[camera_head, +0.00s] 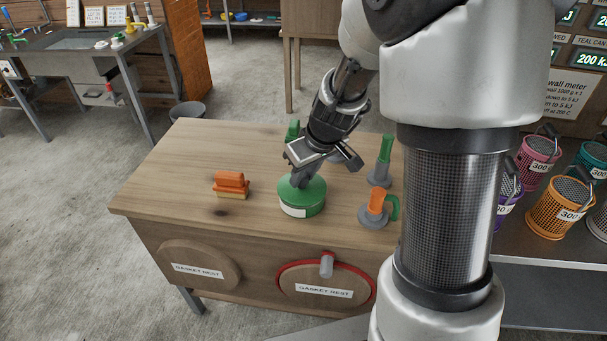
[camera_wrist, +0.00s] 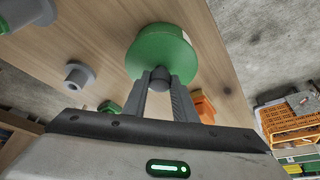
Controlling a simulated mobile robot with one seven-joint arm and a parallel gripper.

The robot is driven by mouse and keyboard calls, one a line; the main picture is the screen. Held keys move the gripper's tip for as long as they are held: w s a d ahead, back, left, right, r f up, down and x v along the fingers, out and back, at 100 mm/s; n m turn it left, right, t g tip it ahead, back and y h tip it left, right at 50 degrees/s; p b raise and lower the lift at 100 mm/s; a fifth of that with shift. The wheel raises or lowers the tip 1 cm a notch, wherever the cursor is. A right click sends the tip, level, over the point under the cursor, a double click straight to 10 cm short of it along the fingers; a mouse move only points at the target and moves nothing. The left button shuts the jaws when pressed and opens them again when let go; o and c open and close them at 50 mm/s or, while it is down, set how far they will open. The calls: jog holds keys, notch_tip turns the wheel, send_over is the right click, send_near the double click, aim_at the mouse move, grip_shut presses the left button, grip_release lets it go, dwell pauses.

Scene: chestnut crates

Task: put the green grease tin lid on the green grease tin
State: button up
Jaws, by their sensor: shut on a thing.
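The green grease tin (camera_head: 311,207), with a pale label low on its side, stands upright on the wooden table. The green lid (camera_head: 316,189) is at its top and looks level; I cannot make out a seam or gap between them. My gripper (camera_head: 302,180) points down from above and is shut on the lid's knob. In the wrist view my fingers (camera_wrist: 161,88) close around the dark knob at the middle of the green lid (camera_wrist: 158,58). The tin's side (camera_wrist: 168,29) shows only as a narrow band there.
Another green piece (camera_head: 292,131) is behind. The table's (camera_head: 160,185) left part is clear. Wire baskets (camera_head: 548,208) stand farther right.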

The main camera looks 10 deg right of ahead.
jog(key=shift+f, duration=0.15)
jog(key=o, duration=1.1)
jog(key=shift+o, duration=0.2)
jog(key=p+v, duration=0.4)
jog(key=v, duration=1.3)
jog(key=s+a+r+m+t+h, duration=0.1)
jog(key=s+r+m, duration=0.15)
jog(key=s, duration=0.55)
jog(key=s+a+r+m+t+h, duration=0.1)
jog(key=s+a+r+m, duration=0.15)
jog(key=s, duration=0.55)
notch_tip(320, 180, up, 15)
jog(key=p, duration=1.4)
jog(key=shift+d+n+g, duration=0.3)
